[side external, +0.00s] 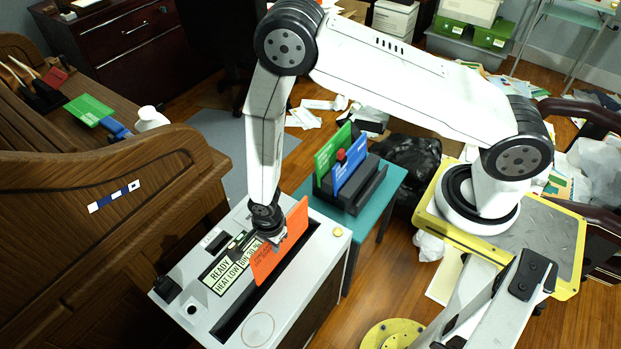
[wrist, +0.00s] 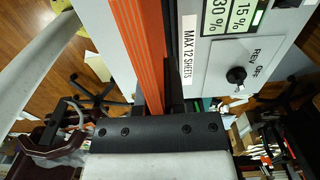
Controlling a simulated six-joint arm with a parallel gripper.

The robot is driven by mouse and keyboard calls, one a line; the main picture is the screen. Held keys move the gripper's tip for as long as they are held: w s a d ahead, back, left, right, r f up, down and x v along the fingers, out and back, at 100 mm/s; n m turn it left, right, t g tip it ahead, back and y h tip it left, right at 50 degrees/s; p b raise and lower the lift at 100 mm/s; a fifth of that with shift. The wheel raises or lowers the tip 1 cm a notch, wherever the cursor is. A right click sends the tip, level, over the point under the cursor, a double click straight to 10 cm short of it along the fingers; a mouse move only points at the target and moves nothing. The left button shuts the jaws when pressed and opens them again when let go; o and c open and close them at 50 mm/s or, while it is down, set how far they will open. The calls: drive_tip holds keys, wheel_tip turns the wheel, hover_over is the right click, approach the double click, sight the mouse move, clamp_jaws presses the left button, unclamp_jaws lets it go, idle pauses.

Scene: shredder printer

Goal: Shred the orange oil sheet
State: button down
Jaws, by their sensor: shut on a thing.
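The orange oil sheet (side external: 279,245) stands upright over the shredder (side external: 310,281), near its long dark slot (side external: 253,298). My gripper (side external: 270,230) is shut on the orange sheet and holds it from above. In the wrist view the orange sheet (wrist: 140,45) runs edge-on between the fingers of my gripper (wrist: 153,105), beside the dark slot. I cannot tell how far the sheet's lower edge sits in the slot. The shredder's display (side external: 232,270) reads "READY" and "HEAT LOW".
A teal stand (side external: 374,212) behind the shredder bears a dark holder with a green sheet (side external: 331,152) and a blue sheet (side external: 350,168). A wooden desk (side external: 110,200) stands close at the left. In the wrist view a knob (wrist: 236,75) sits on the shredder's top.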

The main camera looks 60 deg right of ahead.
drive_tip(key=shift+f, duration=1.5)
drive_tip(key=c, duration=0.6)
unclamp_jaws()
drive_tip(key=shift+r, duration=0.1)
wheel_tip(320, 180, up, 8)
drive_tip(key=shift+f, duration=0.15)
